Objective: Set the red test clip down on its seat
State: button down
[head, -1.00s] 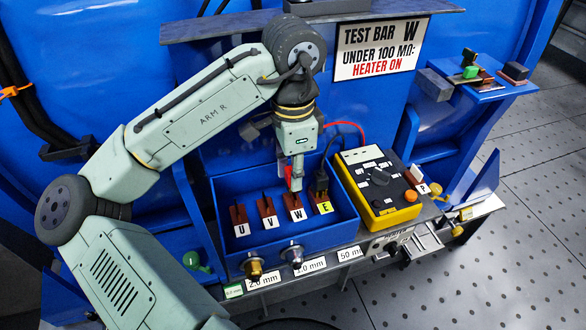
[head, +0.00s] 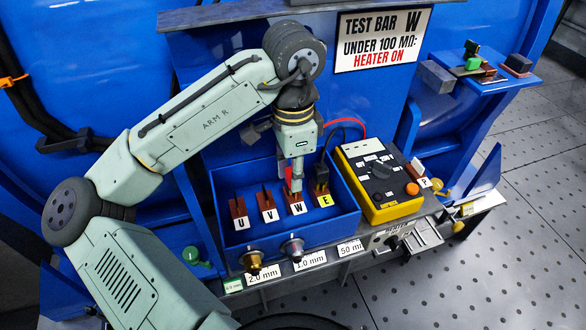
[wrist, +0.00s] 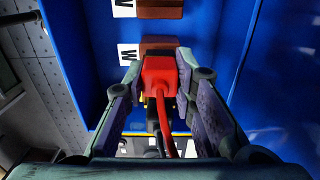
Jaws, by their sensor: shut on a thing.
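The red test clip (wrist: 158,76) is between my gripper's fingers (wrist: 160,88) in the wrist view, with its red lead trailing toward the camera. In the head view, my gripper (head: 297,182) points down into the blue box, and a sliver of the red clip (head: 288,175) shows at its left side. The brown W bar (head: 295,198) is right below the gripper. In the wrist view, the W bar (wrist: 158,46) lies just beyond the clip, which partly covers it. I cannot tell whether the clip touches the bar.
The U (head: 239,207) and V (head: 267,202) bars stand to the left. A black clip (head: 321,177) sits at the E post on the right. The blue box's front wall (head: 305,232) is close. A yellow tester (head: 375,180) stands right of the box. A sign (head: 380,42) names test bar W.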

jog(key=shift+f, duration=0.4)
jog(key=c, duration=1.2)
grip_release()
jog(key=shift+r, duration=0.1)
jog(key=shift+c, duration=0.2)
notch_tip(320, 180, up, 12)
